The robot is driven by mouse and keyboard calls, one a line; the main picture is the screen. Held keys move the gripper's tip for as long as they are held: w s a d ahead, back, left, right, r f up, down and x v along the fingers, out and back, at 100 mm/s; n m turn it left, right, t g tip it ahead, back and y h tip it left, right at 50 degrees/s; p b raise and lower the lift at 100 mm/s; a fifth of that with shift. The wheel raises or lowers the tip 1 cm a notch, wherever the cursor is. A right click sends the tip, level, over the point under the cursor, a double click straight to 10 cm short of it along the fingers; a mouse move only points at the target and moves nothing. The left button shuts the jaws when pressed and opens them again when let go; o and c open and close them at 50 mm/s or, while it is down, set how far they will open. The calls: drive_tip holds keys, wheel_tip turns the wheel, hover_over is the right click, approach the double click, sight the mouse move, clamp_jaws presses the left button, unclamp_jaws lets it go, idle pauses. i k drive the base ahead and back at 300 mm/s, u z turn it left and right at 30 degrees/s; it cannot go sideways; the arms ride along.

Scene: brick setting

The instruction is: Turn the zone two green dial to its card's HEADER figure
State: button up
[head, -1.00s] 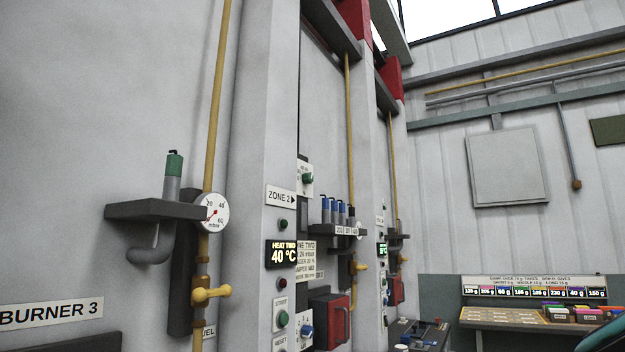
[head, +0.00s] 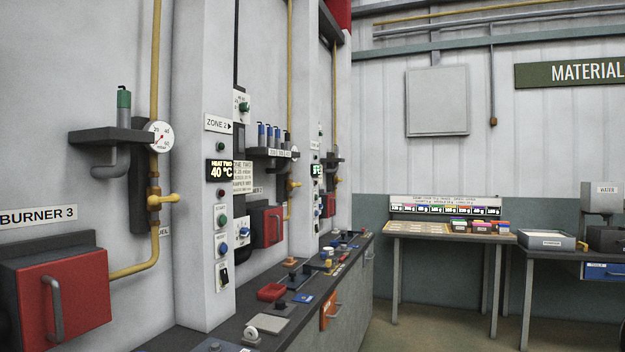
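The ZONE 2 sign (head: 218,123) is on a grey pillar left of centre. Right of it, on the pillar's side, a small white plate carries a green dial (head: 244,106); its scale is too small to read. Below is a cream zone two card (head: 243,178); its lines, the HEADER one included, are too small to read here. A black display (head: 220,170) reads HEAT TWO 40 °C. A gauge (head: 159,137) marked in mbar is on the yellow pipe at left. My gripper is not in view.
A long dark bench (head: 290,310) with small items runs along the wall below the pillar. A red burner box (head: 62,300) is at lower left. A wooden table (head: 420,231) and a dark table with a tray (head: 546,240) stand at the right. Floor between is clear.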

sight(244, 107)
drive_tip(key=z, duration=0.85)
drive_tip(key=i, duration=1.15)
drive_tip(key=u, duration=0.65)
drive_tip(key=i, duration=0.7)
drive_tip(key=u, duration=1.2)
drive_tip(key=i, duration=0.5)
drive_tip(key=u, duration=0.4)
drive_tip(key=k, duration=0.65)
drive_tip(key=z, duration=0.5)
drive_tip(key=i, duration=1.35)
drive_tip(key=u, duration=0.45)
